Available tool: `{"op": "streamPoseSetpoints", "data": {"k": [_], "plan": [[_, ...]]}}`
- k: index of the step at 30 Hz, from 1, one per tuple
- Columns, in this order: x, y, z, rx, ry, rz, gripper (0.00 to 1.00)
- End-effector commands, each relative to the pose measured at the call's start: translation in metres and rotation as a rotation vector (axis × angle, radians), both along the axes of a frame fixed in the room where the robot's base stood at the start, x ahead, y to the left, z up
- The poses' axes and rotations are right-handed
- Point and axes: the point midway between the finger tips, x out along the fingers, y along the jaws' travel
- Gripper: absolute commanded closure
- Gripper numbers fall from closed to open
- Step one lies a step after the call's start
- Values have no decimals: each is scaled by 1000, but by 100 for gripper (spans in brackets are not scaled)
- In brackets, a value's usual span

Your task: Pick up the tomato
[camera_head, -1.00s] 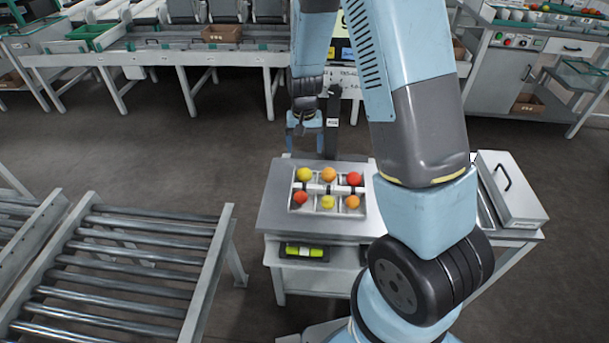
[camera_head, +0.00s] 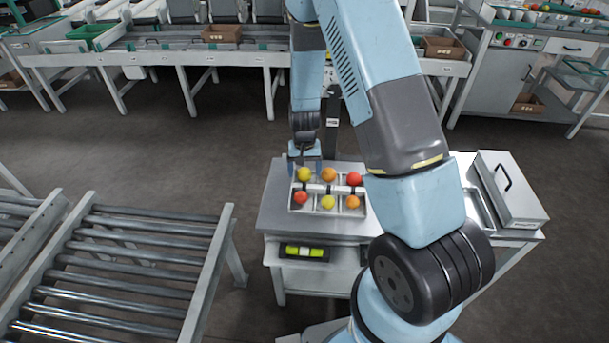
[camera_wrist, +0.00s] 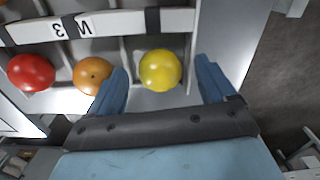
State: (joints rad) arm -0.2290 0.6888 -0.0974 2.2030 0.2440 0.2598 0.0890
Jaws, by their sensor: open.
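Several tomatoes sit in a white divided tray (camera_head: 316,211) on a metal cart. In the head view the back row holds a yellow tomato (camera_head: 304,174), an orange one (camera_head: 329,174) and a red one (camera_head: 354,179). The front row holds a red (camera_head: 301,198), a yellow (camera_head: 327,202) and an orange tomato (camera_head: 352,202). My gripper (camera_head: 305,165) is at the tray's back left corner. In the wrist view my gripper (camera_wrist: 163,82) is open, with the yellow tomato (camera_wrist: 160,70) between and slightly beyond its fingertips. An orange tomato (camera_wrist: 93,75) lies just outside the left finger.
The tray has raised white dividers beside the tomatoes. A closed grey case (camera_head: 512,190) stands right of the tray. A roller conveyor (camera_head: 130,265) is at the left. A green-yellow object (camera_head: 304,251) lies on the cart's lower shelf. Floor behind the cart is clear.

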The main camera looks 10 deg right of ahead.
Motion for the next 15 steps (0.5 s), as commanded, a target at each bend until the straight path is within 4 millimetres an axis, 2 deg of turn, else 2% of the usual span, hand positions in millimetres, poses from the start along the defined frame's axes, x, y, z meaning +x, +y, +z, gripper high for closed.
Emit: {"op": "streamPoseSetpoints", "data": {"k": [4,12,15], "plan": [[0,-1,-10,0,-1,-1,16],[0,-1,-11,0,-1,-1,16],[0,0,-11,0,-1,-1,26]]}}
